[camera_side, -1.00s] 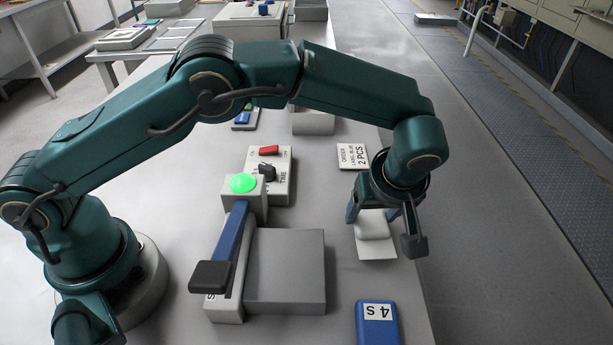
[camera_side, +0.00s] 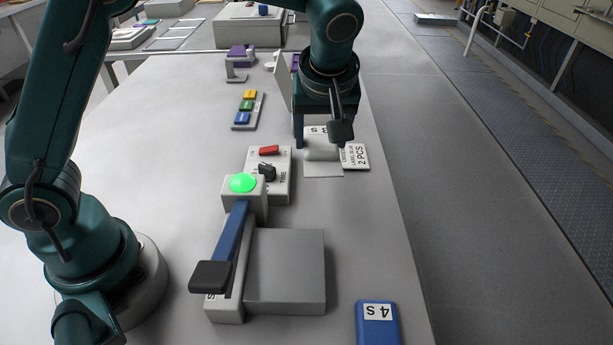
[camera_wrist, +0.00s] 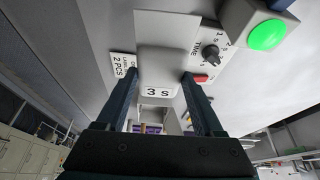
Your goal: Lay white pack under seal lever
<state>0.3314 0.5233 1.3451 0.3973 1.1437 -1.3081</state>
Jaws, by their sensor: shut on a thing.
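My gripper (camera_side: 320,138) is shut on the white pack (camera_side: 322,153), one finger on each side. The pack has a flat flap and a raised middle, and a "3 S" label shows on it in the wrist view (camera_wrist: 162,62). Its height above the table is hard to tell. The seal lever (camera_side: 234,232) is a blue bar with a black handle (camera_side: 211,276), slanting from a box with a lit green lamp (camera_side: 243,183). The lever is well to the front left of my gripper. A grey block (camera_side: 290,270) stands right beside the lever's base.
A control box (camera_side: 282,187) with a red switch and black dial stands behind the lamp. An order card (camera_side: 357,157) reading "2 PCS" lies right beside the pack. A blue "4 S" pack (camera_side: 377,325) lies at the front. The table between the grey block and right edge is clear.

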